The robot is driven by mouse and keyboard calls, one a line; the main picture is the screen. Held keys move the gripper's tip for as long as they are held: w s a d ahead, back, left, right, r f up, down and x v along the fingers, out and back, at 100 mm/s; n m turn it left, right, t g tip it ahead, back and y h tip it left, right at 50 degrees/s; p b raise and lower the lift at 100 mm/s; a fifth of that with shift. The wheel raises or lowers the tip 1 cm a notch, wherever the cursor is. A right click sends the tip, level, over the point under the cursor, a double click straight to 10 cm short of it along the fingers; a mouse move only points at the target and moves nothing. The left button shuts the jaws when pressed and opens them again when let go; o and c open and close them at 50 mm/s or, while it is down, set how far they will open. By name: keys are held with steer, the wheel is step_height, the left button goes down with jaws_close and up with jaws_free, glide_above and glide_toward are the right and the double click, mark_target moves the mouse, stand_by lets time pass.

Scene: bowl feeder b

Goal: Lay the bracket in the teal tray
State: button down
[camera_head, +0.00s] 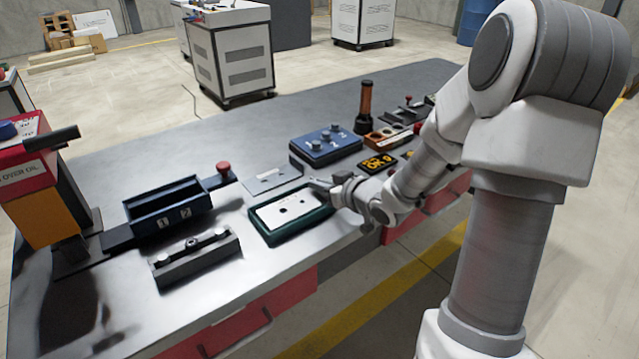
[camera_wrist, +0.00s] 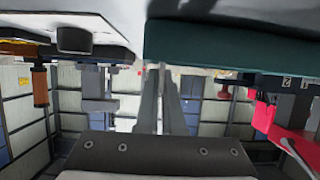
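The teal tray (camera_head: 262,232) sits on the grey bench near its front edge. A pale flat plate with dark holes, which looks like the bracket (camera_head: 285,209), lies flat inside it. My gripper (camera_head: 318,184) is low at the tray's back right corner, apart from the plate as far as I can tell. The wrist view is upside down. There the tray's teal wall (camera_wrist: 225,43) fills the upper right. My fingers (camera_wrist: 161,72) show close together with nothing visible between them. Whether the tips touch the tray wall is unclear.
A grey plate (camera_head: 270,179) lies behind the tray. A blue box with knobs (camera_head: 325,146) stands behind that. A dark numbered bin (camera_head: 168,208) and a metal bar fixture (camera_head: 195,260) are to the left. An orange-handled tool (camera_head: 366,98) stands upright at the back right.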

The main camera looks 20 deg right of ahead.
steer(key=shift+f+b, duration=0.55)
steer(key=shift+f, duration=0.25)
steer(key=c, duration=1)
jaws_free()
steer(key=shift+o, duration=0.2)
steer(key=shift+s, duration=0.1)
steer(key=p+v, duration=0.1)
steer(key=v, duration=0.3)
steer(key=p+v, duration=0.2)
steer(key=v, duration=0.2)
steer(key=p+v, duration=0.1)
steer(key=v, duration=0.3)
steer(key=shift+r+p, duration=0.3)
steer(key=shift+r, duration=0.05)
steer(key=shift+s+d+f+b, duration=0.15)
steer(key=shift+f+b, duration=0.15)
steer(key=shift+b, duration=0.75)
steer(key=shift+b+v, duration=2.2)
steer(key=shift+v, duration=0.2)
